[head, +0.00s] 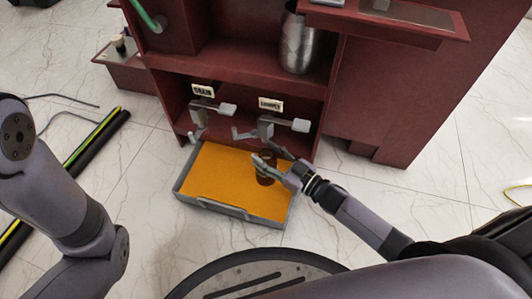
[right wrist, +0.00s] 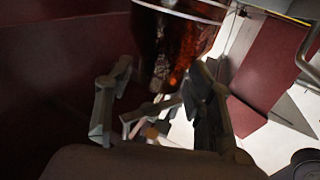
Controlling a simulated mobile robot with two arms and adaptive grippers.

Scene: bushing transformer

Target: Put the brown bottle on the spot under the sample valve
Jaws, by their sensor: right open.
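The brown bottle (head: 265,170) is at the orange tray in the head view, a little below and in front of the sample valve (head: 266,128). The gripper partly covers it, so its base contact is hard to see. My right gripper (head: 273,168) is open, with its fingers at the bottle. In the right wrist view, the brown glass (right wrist: 183,42) fills the top middle, beyond and between the two spread fingers (right wrist: 160,100). I cannot tell whether a finger touches it. My left gripper is out of view.
A grey-rimmed tray with an orange floor (head: 215,172) lies below the valves. The drain valve (head: 203,112) is left of the sample valve. A dark red cabinet (head: 375,100) stands behind, with a metal canister (head: 298,45) on its shelf. Black-yellow bars (head: 95,140) lie at left.

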